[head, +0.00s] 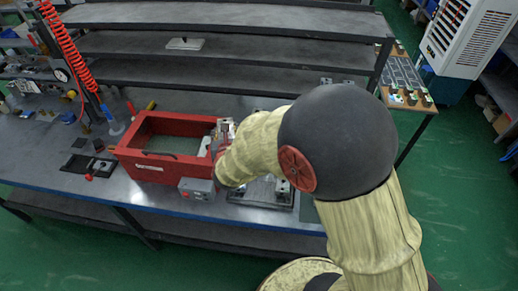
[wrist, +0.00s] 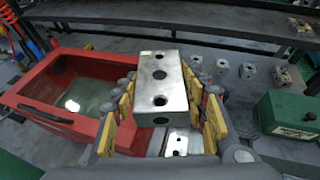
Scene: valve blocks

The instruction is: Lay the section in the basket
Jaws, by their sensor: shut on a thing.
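The section, a silver metal block with round holes (wrist: 160,85), is held between the yellow-padded fingers of my gripper (wrist: 168,100) in the wrist view. The gripper is shut on it. The basket is a red open box, with its front wall (head: 150,172) showing left of my arm in the head view. In the head view my arm hides most of the gripper, near the basket's right end.
Another metal block (wrist: 178,143) lies below the held one. Several small blocks (wrist: 222,68) and a green box (wrist: 288,112) are to the right. A grey box with a red button (head: 197,188) stands before the basket. Dark shelves (head: 220,17) run behind the bench.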

